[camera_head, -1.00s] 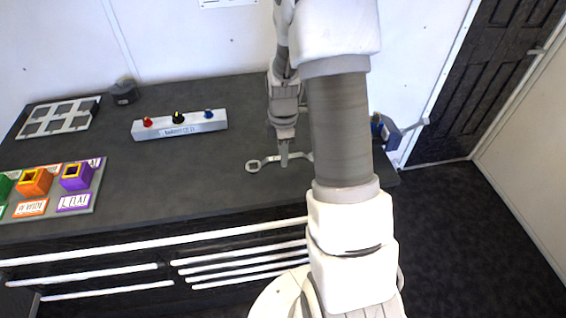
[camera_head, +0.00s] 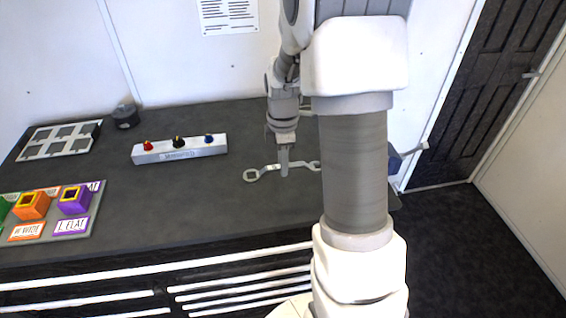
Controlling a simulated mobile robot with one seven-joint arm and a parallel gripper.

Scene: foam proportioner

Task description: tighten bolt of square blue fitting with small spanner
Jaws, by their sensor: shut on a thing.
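My gripper (camera_head: 284,170) is shut on a silver spanner (camera_head: 265,172), gripping it near the middle of its shaft. The spanner lies roughly level, with a ring end to the left and its other end to the right, close to my arm. I cannot tell whether it touches the worktop or hangs just above it. A dark blue fitting (camera_head: 394,158) shows at the right end of the worktop, with a grey rod sticking out to the right. My arm hides most of it, and its bolt is not visible.
The dark worktop (camera_head: 200,210) is clear around the spanner. A white box with red, black and blue knobs (camera_head: 180,148) stands behind left. Orange (camera_head: 31,206) and purple (camera_head: 74,200) blocks sit on a labelled board at far left. A wall stands behind.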

